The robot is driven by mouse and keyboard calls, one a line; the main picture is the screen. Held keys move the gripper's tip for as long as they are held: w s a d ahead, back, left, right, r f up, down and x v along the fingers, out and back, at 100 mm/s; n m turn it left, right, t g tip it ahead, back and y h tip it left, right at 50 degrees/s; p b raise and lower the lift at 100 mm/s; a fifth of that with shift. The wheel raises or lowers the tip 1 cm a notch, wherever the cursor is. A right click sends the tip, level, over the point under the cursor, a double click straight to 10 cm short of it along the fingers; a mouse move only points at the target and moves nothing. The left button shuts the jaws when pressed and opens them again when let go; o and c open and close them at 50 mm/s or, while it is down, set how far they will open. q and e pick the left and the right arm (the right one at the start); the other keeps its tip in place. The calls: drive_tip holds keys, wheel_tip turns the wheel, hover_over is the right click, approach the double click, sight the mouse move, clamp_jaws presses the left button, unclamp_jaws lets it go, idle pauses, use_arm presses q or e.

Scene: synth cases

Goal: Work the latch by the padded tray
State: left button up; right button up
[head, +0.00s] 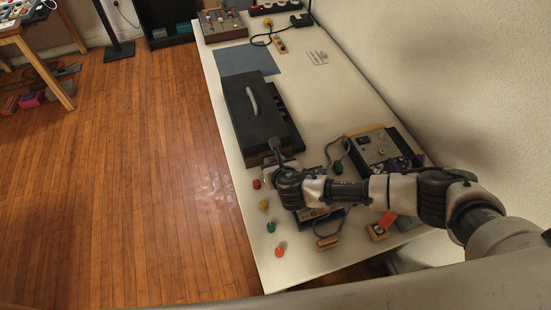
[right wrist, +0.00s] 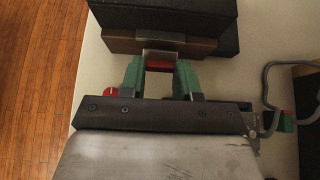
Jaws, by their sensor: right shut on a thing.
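A dark case (head: 255,112) with a grey handle lies on the white table; I take it for the padded tray. In the right wrist view its black top (right wrist: 160,15) sits over a brown wooden base (right wrist: 118,42). A metal latch plate with a red tab (right wrist: 160,66) is on the base's near side. My right gripper (head: 277,160) is at the case's near end. The head view hides this contact behind the wrist. My left gripper is out of view.
Red, yellow, green and orange knobs (head: 264,205) line the table's left edge. A control box (head: 376,148) with a cable stands right of the gripper, near the wall. A blue-grey mat (head: 246,60) lies beyond the case. Wooden floor is open at left.

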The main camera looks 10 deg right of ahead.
drive_tip(key=r+g+p, duration=0.1)
drive_tip(key=p, duration=0.1)
drive_tip(key=w+r+g+p, duration=0.1)
drive_tip(key=p, duration=0.2)
drive_tip(key=shift+w+a+g, duration=0.15)
drive_tip(key=shift+w+g, duration=0.1)
drive_tip(key=shift+g, duration=0.05)
drive_tip(key=shift+w+a+g+h+p, duration=0.1)
drive_tip(key=shift+w+g+h+p, duration=0.3)
drive_tip(key=shift+g+p, duration=0.3)
drive_tip(key=shift+w+g+p, duration=0.25)
drive_tip(key=shift+g+p, duration=0.1)
drive_tip(key=shift+g, duration=0.15)
drive_tip(key=o, duration=0.9)
drive_tip(key=shift+f, duration=0.1)
